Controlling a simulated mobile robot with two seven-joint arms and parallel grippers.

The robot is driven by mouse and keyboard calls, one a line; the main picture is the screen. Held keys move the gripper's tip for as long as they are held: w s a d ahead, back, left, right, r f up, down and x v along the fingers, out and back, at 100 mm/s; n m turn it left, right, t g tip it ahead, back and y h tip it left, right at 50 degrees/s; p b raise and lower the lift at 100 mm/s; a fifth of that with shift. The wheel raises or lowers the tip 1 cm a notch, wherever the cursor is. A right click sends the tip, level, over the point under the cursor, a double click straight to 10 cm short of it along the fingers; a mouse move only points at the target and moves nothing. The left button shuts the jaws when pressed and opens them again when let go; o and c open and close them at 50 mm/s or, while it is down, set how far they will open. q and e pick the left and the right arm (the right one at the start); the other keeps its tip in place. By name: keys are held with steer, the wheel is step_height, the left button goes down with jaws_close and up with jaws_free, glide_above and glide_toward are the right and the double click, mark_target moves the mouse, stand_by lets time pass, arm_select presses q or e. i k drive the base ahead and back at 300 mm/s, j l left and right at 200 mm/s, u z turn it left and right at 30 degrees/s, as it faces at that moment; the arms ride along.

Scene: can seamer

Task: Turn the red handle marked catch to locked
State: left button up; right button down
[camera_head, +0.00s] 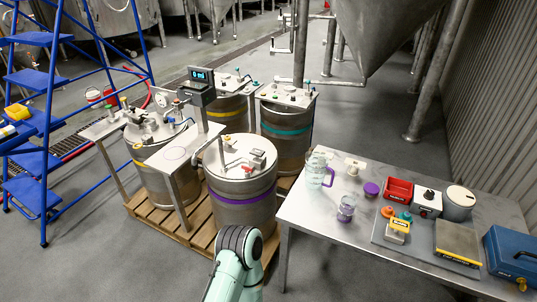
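A small red handle (247,169) shows on the lid of the front steel drum (245,215), which has a purple band. The handle is small, and I cannot read any marking on it or tell which position it is in. One of my mint-green arms with a dark joint comes up from the bottom edge, in front of the drum's lower part. No gripper fingers show, so neither gripper is in view.
More steel drums (287,147) stand on a wooden pallet (200,238). A metal table (300,212) at right holds a jug (316,170), a red bin (398,190) and a blue toolbox (512,258). A blue ladder (38,78) stands left. Open floor lies beyond.

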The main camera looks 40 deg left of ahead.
mark_target(247, 169)
steer(key=i+j+u, duration=0.1)
steer(key=j+u, duration=0.2)
steer(key=u, duration=0.15)
steer(key=i+j+u, duration=0.15)
steer(key=j+u, duration=0.15)
steer(key=u, duration=0.2)
